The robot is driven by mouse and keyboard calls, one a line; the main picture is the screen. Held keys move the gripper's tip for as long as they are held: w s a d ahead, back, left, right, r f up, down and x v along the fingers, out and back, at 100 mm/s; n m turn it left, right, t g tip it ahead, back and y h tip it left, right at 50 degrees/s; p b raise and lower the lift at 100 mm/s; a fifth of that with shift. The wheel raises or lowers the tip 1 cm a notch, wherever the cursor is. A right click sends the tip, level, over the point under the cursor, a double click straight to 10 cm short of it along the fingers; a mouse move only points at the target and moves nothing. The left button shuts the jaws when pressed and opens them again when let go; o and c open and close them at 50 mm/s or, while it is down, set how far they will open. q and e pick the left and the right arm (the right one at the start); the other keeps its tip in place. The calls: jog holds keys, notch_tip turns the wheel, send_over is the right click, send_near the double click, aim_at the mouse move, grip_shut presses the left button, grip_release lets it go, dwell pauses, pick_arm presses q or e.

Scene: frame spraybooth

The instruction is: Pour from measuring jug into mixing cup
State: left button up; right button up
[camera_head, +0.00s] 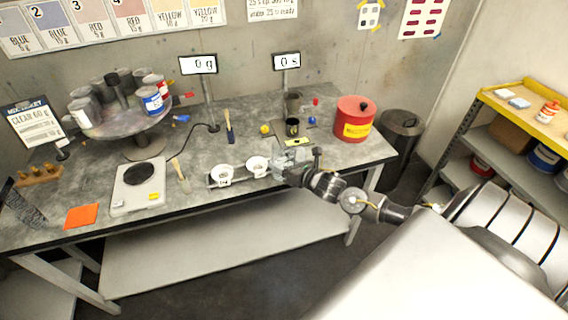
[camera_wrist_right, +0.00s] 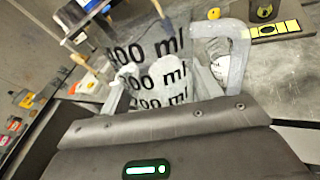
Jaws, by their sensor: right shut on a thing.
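The clear measuring jug (camera_wrist_right: 160,75) with black ml marks fills the middle of the right wrist view, its grey handle (camera_wrist_right: 236,55) on the right. My right gripper (camera_head: 300,163) is shut on the jug near the front edge of the workbench; in the head view the jug (camera_head: 287,157) is small and partly covered by the gripper. Two white cups, one (camera_head: 222,175) and another (camera_head: 257,166), stand on a dark strip just left of it. I cannot tell for certain which is the mixing cup. No pouring stream shows. My left gripper is out of view.
A scale (camera_head: 139,187) and an orange square (camera_head: 81,216) lie left on the bench. A turntable (camera_head: 122,125) holds several cans. Behind the gripper are a dark cup (camera_head: 292,127) and a red can (camera_head: 355,119). A brush (camera_head: 181,172) lies beside the scale.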

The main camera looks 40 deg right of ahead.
dwell(0.3)
jog(key=shift+w+d, duration=0.35)
jog(key=shift+w+d+f+m+g, duration=0.5)
jog(key=shift+w+d+m, duration=0.1)
jog(key=shift+w+d, duration=0.15)
jog(key=shift+s, duration=0.1)
jog(key=shift+d+r+p, duration=0.1)
jog(key=shift+r+p, duration=0.1)
jog(key=shift+p, duration=0.4)
jog(key=shift+w+d+f+m+g+y+p, duration=0.1)
jog(key=shift+w+m+g+y+p, duration=0.1)
jog(key=shift+m+g+y+p, duration=0.15)
jog(key=shift+f, duration=0.15)
